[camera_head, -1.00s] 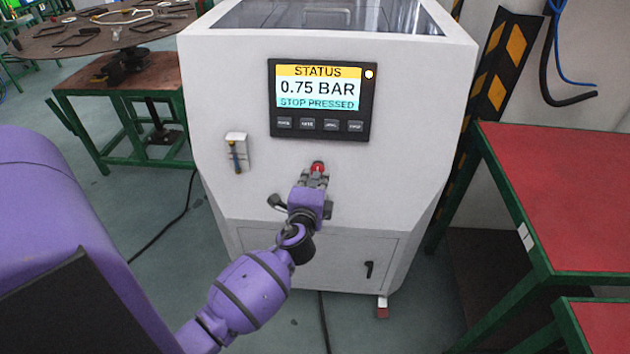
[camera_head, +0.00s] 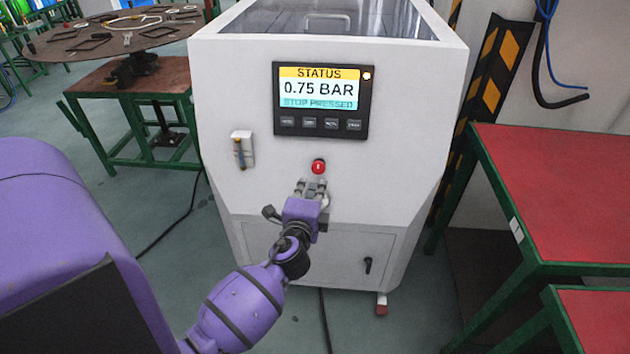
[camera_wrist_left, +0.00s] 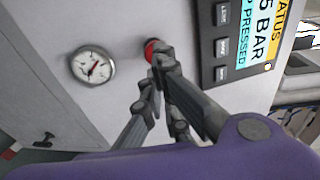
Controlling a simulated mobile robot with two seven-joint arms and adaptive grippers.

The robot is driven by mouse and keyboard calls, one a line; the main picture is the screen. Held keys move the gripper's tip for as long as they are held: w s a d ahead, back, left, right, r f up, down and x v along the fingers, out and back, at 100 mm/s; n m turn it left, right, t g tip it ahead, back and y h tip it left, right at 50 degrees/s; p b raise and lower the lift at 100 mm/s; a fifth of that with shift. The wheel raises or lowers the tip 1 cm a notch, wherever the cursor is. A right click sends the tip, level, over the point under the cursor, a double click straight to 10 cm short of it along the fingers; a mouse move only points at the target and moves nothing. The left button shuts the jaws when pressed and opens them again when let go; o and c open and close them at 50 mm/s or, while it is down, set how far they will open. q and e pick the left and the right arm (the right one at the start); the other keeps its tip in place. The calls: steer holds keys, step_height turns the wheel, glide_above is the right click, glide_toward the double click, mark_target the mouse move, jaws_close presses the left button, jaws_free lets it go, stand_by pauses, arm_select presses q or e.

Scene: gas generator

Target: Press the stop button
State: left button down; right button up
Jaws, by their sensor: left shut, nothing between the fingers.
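The red stop button (camera_head: 318,166) is on the front of the white gas generator (camera_head: 240,80), below its display. The display (camera_head: 320,95) reads "STATUS", "0.75 BAR" and "STOP PRESSED", with a lit orange lamp beside it. My left gripper (camera_head: 312,183) is shut and empty, just below the button in the head view, which shows clear of the fingertips. In the left wrist view the button (camera_wrist_left: 152,48) is partly hidden behind the fingertips (camera_wrist_left: 158,58). The gap between them is hard to judge. My right gripper is out of view.
A pressure gauge (camera_wrist_left: 93,66) shows in the left wrist view. A small valve (camera_head: 241,150) sits left of the button. Red-topped green tables (camera_head: 565,190) stand at the right. A round worktable (camera_head: 110,38) stands at the back left.

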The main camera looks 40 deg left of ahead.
arm_select(q)
steer(key=v, duration=0.6)
steer(key=shift+s, duration=0.25)
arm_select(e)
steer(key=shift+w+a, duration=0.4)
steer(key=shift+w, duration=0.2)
arm_select(q)
steer(key=shift+f, duration=0.1)
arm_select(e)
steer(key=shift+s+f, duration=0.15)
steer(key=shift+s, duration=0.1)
